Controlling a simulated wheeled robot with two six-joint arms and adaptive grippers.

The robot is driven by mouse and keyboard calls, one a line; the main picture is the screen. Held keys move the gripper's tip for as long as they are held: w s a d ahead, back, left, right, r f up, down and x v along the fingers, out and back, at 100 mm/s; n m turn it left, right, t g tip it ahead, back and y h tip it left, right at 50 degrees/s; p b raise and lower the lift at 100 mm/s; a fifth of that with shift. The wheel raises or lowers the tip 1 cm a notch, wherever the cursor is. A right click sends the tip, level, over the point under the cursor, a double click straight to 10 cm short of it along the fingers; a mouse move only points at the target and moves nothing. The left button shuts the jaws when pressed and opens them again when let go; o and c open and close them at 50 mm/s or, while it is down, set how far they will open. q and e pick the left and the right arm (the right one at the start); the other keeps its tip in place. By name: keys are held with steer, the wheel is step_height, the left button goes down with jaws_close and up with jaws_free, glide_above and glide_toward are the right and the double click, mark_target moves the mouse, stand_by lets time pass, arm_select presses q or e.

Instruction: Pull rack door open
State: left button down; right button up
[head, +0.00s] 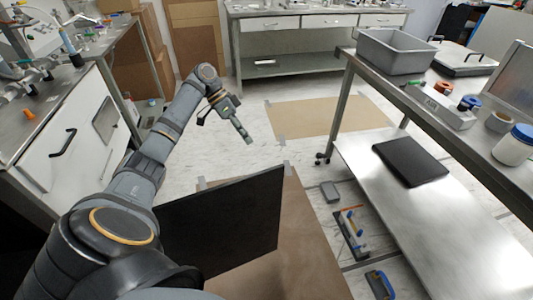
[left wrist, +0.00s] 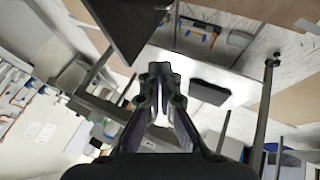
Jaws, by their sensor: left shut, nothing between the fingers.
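A flat black panel (head: 225,222), which looks like the rack door, stands upright at the lower middle of the head view. My left arm hides its left end, and the rack body cannot be made out. In the left wrist view the dark panel (left wrist: 132,28) shows at the upper left. My left gripper (head: 245,137) is shut and empty, in the air beyond the panel's top edge, apart from it in the picture. Its closed fingertips show in the left wrist view (left wrist: 160,70). My right gripper is not in view.
A metal table (head: 465,215) with a lower shelf stands at the right. A white cabinet (head: 60,150) with dark handles is at the left. Tools (head: 350,230) and a blue-handled item (head: 380,284) lie on the floor right of the panel.

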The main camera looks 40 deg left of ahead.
arm_select(q)
steer(key=d+f, duration=0.7)
steer(key=d, duration=0.2)
steer(key=shift+s+d+f+b, duration=0.15)
steer(key=shift+s+f+b, duration=0.15)
steer(key=shift+s+f, duration=0.1)
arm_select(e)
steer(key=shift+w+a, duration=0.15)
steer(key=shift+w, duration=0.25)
